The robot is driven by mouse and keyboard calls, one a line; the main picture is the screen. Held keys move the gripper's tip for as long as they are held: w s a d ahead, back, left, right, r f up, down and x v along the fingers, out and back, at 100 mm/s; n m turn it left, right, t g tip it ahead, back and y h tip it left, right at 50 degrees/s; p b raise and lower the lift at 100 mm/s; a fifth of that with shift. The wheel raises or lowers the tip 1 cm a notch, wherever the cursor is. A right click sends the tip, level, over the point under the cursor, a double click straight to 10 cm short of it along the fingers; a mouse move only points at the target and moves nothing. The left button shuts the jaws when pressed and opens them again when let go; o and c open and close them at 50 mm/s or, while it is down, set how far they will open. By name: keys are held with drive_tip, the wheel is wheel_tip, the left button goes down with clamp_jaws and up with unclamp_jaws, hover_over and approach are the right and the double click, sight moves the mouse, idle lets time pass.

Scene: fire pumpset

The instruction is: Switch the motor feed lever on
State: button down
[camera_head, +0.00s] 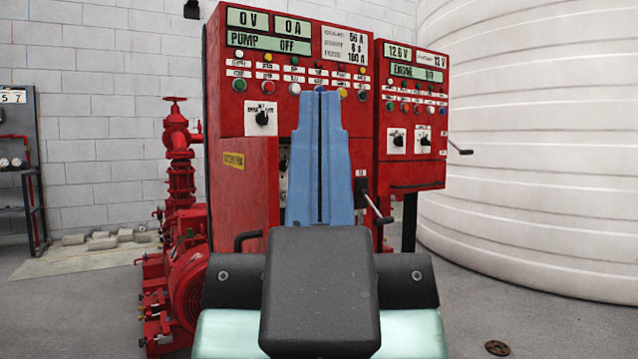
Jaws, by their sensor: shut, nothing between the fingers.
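The red pump cabinet (236,130) stands ahead, its displays reading 0 V, 0 A and PUMP OFF. A lever with a metal rod and black grip (378,212) sticks out low on its right side, under a small white label; it slopes down to the right. I take it for the motor feed lever, but the label is too small to read. My gripper (320,92) has blue fingers, pressed together and empty, pointing up in front of the cabinet. It is left of the lever, apart from it in the picture, and hides the cabinet's middle.
A red engine cabinet (408,170) stands to the right, reading 12.6 V, with its own side lever (460,150). A black handle (246,240) shows lower left. A red pump and motor (188,270) stand left. A large white tank (540,130) fills the right; floor before it is mostly clear.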

wheel_tip(320, 180, up, 14)
drive_tip(key=p, duration=1.2)
drive_tip(key=shift+f, duration=0.1)
